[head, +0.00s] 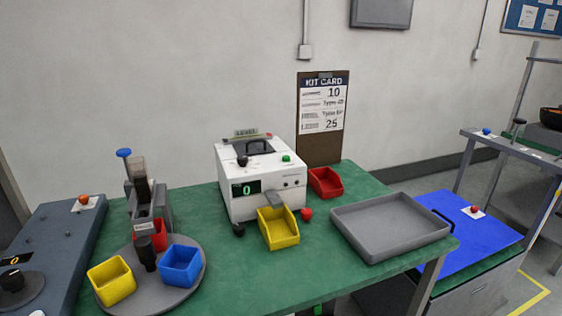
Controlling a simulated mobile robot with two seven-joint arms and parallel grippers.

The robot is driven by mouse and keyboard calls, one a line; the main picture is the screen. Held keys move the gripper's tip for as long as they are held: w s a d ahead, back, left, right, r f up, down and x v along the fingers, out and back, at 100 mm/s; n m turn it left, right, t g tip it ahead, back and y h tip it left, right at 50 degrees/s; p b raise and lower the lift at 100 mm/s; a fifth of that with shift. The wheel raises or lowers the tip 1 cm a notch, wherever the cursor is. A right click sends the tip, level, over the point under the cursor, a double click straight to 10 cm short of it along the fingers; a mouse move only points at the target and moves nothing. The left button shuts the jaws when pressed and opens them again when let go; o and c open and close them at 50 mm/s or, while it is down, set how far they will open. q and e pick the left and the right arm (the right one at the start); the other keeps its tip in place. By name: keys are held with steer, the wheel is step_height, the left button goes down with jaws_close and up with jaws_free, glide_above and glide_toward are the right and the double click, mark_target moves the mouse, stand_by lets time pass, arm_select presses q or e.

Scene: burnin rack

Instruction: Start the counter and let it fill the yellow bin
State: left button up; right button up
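The counter (265,202) is a white box on the green table, with a dark display (246,188) reading 0. A green button (287,158) and a dark hopper opening with a handle are on its top. A grey chute (283,194) slopes down from its front. A yellow bin (279,232) stands upright under the chute's end and looks empty. A second yellow bin (111,285) sits on the round grey turntable at the left. Neither of my grippers shows in the head view.
The turntable (190,291) also carries a blue bin (181,267) and a red bin (158,240). Another red bin (325,183) stands right of the counter. A grey tray (390,226) lies farther right. A kit card (322,112) stands behind. Bare green table lies in front.

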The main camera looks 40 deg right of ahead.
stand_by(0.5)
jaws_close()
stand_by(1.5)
